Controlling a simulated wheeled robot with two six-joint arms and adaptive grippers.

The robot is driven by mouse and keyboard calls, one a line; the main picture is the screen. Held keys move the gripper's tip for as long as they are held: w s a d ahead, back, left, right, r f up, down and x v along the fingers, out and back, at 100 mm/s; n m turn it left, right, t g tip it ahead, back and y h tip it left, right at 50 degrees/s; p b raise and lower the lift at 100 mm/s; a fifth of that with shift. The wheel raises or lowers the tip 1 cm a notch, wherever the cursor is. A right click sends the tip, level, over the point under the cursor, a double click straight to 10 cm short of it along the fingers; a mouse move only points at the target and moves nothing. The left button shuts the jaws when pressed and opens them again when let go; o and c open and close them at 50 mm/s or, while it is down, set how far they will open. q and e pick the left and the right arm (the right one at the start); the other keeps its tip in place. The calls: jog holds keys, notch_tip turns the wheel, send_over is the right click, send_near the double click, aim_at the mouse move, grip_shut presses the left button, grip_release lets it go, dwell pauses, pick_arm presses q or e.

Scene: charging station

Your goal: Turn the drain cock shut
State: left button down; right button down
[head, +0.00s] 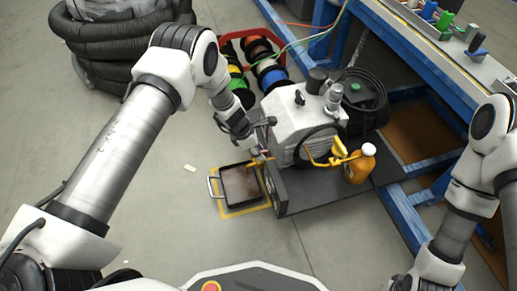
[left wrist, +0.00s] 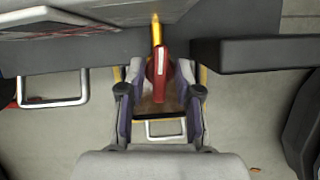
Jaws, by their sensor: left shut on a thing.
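The drain cock shows in the left wrist view as a red lever handle (left wrist: 160,68) at the end of a brass-yellow stem (left wrist: 156,30) under the pump body. In the head view the cock is mostly hidden by my gripper at the pump's left end. My left gripper (head: 251,151) is at the lower left of the grey pump (head: 295,125). In the left wrist view its fingers (left wrist: 160,88) are on both sides of the red handle, shut on it. The handle points along the gripper, roughly in line with the stem. My right gripper is out of frame.
A dark drain pan (head: 228,199) stands on the floor below the cock. A yellow oil bottle (head: 357,166) stands on the pump's dark base (head: 318,190). A red crate of cable reels (head: 226,52) is behind. A blue-framed bench (head: 410,40) is at right.

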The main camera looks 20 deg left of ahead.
pick_arm(q)
jog(key=shift+w+m+g+p, duration=0.1)
jog(key=shift+m+g+p, duration=0.35)
jog(key=shift+m, duration=0.75)
jog(key=shift+m+g, duration=0.35)
jog(key=shift+m, duration=0.55)
jog(key=shift+f+m+g, duration=0.1)
jog(key=shift+m+g, duration=0.2)
jog(key=shift+m, duration=0.6)
jog(key=m+g+b, duration=0.1)
jog(key=m, duration=0.1)
jog(key=m+g+b, duration=0.1)
jog(key=m+b, duration=0.1)
jog(key=m, duration=0.1)
jog(key=shift+w+f+m, duration=0.1)
jog(key=shift+w+m, duration=0.05)
jog(key=shift+m, duration=0.15)
jog(key=m+b, duration=0.1)
jog(key=m, duration=0.1)
jog(key=m+g+y+b, duration=0.1)
jog(key=m, duration=0.1)
jog(key=shift+d+m+g+b, duration=0.1)
jog(key=shift+m+g+b, duration=0.2)
jog(key=shift+m, duration=0.1)
jog(key=c, duration=1.2)
grip_release()
jog(key=shift+o, duration=0.2)
